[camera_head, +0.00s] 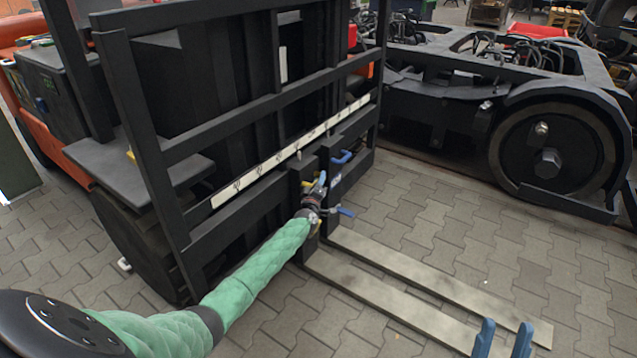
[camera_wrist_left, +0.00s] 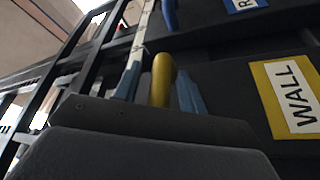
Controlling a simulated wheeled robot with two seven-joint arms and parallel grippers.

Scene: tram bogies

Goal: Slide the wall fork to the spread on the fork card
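The wall fork (camera_head: 365,302) is the nearer of two long flat forks, low over the paving, with its dark upright on the black carriage. Its yellow WALL label (camera_wrist_left: 292,95) and yellow handle (camera_wrist_left: 162,78) show in the left wrist view. My left gripper (camera_head: 331,197) is at this upright. Its blue fingers (camera_wrist_left: 160,90) stand apart on either side of the yellow handle, with narrow gaps visible. The other fork (camera_head: 430,280) has a blue handle (camera_head: 341,158) and a blue label. My right gripper (camera_head: 504,340) is open and empty at the bottom right. I cannot make out the fork card.
A white marked strip (camera_head: 268,164) runs along the carriage above the forks. The black carriage frame (camera_head: 225,130) rises in front of my left arm. A tram bogie (camera_head: 545,145) with a large wheel stands at the right. Paving between is clear.

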